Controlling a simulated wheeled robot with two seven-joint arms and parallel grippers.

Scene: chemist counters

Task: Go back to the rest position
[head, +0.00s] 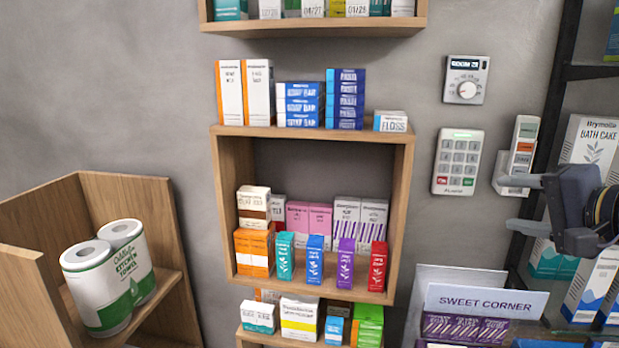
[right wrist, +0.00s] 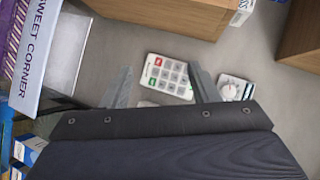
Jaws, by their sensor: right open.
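The holder is mostly hidden behind the gripper in that view. My left gripper is not in view.
A wooden wall shelf (head: 222,190) with several boxes hangs in the middle. A keypad (head: 458,162) and a thermostat (head: 466,80) are on the wall. A sweet corner sign (head: 485,300) stands below my right gripper. A black rack (head: 556,100) is at the right. Paper rolls (head: 95,270) stand left.

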